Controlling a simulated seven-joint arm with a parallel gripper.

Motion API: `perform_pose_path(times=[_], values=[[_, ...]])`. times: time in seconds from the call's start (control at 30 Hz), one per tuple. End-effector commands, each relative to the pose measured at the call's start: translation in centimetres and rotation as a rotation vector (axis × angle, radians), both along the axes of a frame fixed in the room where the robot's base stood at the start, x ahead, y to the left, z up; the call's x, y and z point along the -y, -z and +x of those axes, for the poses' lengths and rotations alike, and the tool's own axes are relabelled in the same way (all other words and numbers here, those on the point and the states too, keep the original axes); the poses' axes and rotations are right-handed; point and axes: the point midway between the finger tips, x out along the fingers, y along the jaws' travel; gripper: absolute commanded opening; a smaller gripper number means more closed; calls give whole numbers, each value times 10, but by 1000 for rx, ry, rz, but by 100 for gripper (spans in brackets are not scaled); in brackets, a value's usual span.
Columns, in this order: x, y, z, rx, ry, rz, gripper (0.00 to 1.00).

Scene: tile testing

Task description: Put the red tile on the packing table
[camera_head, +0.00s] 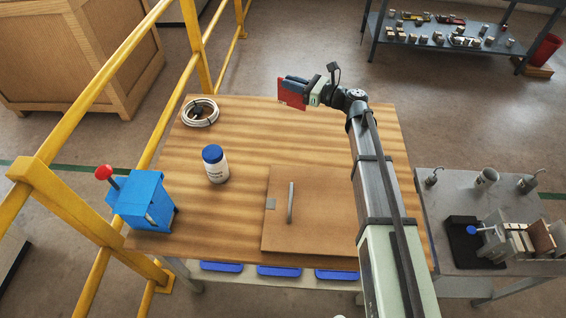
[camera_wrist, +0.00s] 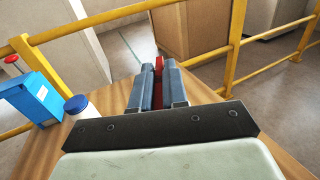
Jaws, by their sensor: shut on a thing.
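My gripper (camera_head: 291,89) is shut on the red tile (camera_head: 289,98) and holds it upright, edge-on between the fingers, over the far part of the wooden table (camera_head: 240,120). In the wrist view the tile (camera_wrist: 159,65) shows as a thin red strip between the two blue-grey fingers (camera_wrist: 158,85). The gap between the tile and the table top is hard to judge. No label shows which surface is the packing table.
On the wooden table are a coiled white cable (camera_head: 200,113), a white bottle with blue cap (camera_head: 215,165), a brown board with handle (camera_head: 310,225) and a blue lever device (camera_head: 145,202). Yellow railing (camera_head: 105,75) runs along the left. A grey side table (camera_head: 440,205) holds fixtures. The table's middle is clear.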

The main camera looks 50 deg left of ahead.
Motion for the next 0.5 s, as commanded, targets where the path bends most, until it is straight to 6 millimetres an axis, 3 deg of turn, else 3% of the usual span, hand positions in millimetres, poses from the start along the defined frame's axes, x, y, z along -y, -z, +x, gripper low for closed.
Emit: perform_pose_path(times=[0.3, 0.5], values=[[-1, 40, -1, -2, -1, -1, 0], [-1, 54, 0, -2, -1, -1, 0]])
